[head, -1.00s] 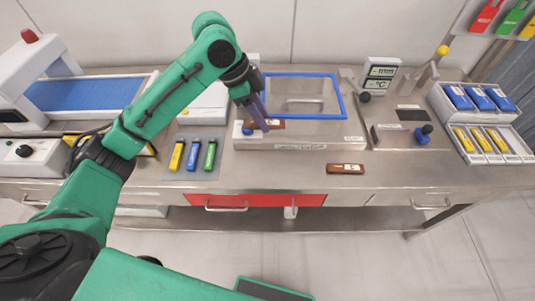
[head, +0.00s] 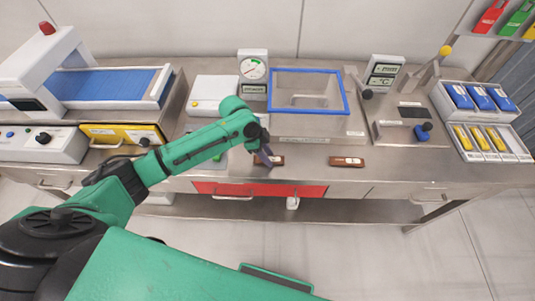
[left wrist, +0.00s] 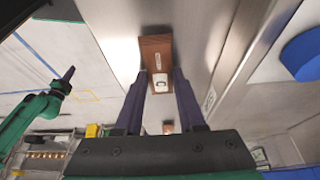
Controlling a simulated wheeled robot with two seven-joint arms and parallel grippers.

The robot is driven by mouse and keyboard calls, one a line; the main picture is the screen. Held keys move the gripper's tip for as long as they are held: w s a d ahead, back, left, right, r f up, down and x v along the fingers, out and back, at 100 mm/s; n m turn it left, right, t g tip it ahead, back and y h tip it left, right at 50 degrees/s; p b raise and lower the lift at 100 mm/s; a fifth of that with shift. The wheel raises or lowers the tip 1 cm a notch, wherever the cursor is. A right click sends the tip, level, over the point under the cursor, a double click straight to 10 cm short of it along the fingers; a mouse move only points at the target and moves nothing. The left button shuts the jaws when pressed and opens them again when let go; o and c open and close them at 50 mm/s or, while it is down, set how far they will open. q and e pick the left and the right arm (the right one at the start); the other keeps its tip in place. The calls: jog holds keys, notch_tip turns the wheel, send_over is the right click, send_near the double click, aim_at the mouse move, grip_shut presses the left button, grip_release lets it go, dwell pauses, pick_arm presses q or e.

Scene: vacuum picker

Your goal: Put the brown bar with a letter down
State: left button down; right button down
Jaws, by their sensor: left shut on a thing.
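My left gripper (head: 264,158) is shut on a brown bar (head: 277,160) near the front edge of the steel bench. In the left wrist view the bar (left wrist: 155,46) sits between the two dark fingers (left wrist: 161,82) and carries a white label; its letter is too small to read. I cannot tell whether the bar touches the bench top. A second brown bar (head: 347,162) with a white label lies on the bench to the right. My right gripper (left wrist: 67,77) shows small at the left of the left wrist view, its opening unclear.
Behind the held bar stands a steel box with a blue-rimmed lid (head: 308,92). A dial gauge (head: 253,68) and a white scale (head: 213,90) are behind and left. Blue and yellow packs (head: 478,97) fill trays at the right. The bench front between the two bars is clear.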

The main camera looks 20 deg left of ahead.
pick_arm(q)
jog(key=c, duration=0.5)
grip_release()
jog(key=shift+f, duration=0.1)
jog(key=shift+r, duration=0.25)
jog(key=b+v, duration=0.1)
jog(key=v, duration=1.1)
jog(key=shift+b, duration=0.4)
jog(key=shift+s+f, duration=0.1)
jog(key=shift+f, duration=0.1)
